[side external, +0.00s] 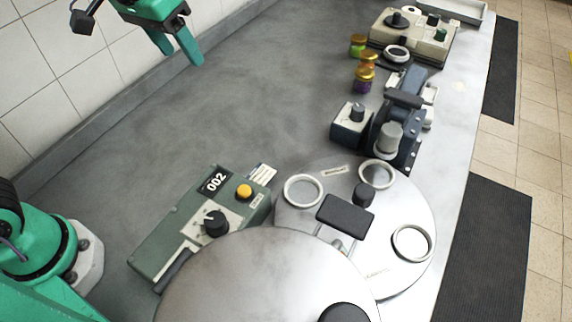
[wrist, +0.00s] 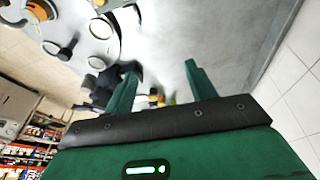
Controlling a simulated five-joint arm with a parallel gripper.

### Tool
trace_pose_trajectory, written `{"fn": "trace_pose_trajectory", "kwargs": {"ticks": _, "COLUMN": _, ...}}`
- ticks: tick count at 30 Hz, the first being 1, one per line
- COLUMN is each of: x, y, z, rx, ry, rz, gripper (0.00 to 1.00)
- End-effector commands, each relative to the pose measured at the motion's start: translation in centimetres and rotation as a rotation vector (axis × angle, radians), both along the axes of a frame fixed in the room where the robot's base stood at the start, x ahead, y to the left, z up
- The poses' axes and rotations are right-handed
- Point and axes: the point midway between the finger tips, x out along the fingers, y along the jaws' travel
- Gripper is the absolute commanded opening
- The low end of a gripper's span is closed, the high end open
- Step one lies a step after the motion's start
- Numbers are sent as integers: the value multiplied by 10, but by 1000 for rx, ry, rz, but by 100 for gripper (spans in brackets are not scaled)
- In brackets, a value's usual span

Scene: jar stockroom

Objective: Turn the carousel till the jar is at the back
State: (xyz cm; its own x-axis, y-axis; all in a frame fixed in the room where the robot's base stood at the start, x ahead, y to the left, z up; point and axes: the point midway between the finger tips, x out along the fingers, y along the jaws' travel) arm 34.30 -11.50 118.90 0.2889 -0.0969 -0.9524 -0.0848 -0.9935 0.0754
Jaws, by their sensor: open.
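The likely carousel is a round metal disc (side external: 405,213) with white ring seats and a dark knob, at the lower right in the side view. The three rings I see there look empty. A larger round metal plate (side external: 250,285) overlaps its near side and hides part of it. In the wrist view, the ringed disc (wrist: 95,38) is at the upper left, and an orange-brown round thing (wrist: 38,10) shows near the edge; I cannot tell whether it is a jar. My gripper (side external: 178,53) is open and empty, high at the upper left, far from the discs.
A green box (side external: 180,235) marked 002, with a knob and yellow button, stands left of the discs. A dark device (side external: 400,115) and small coloured jars (side external: 364,78) are behind them. A beige console (side external: 415,40) is farther back. The middle of the bench is clear.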

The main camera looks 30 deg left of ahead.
Motion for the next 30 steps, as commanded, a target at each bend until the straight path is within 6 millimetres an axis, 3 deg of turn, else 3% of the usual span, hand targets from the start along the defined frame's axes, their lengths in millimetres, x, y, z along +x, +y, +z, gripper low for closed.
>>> {"fn": "trace_pose_trajectory", "kwargs": {"ticks": 6, "x": 29, "y": -53, "z": -4, "rx": 2, "ry": 61, "rz": -30, "gripper": 56}}
{"fn": "trace_pose_trajectory", "kwargs": {"ticks": 15, "x": 55, "y": -131, "z": -22, "rx": 18, "ry": 136, "rz": -60, "gripper": 56}}
{"fn": "trace_pose_trajectory", "kwargs": {"ticks": 22, "x": 62, "y": -196, "z": -47, "rx": 40, "ry": 190, "rz": -83, "gripper": 56}}
{"fn": "trace_pose_trajectory", "kwargs": {"ticks": 30, "x": 55, "y": -272, "z": -85, "rx": 77, "ry": 246, "rz": -108, "gripper": 56}}
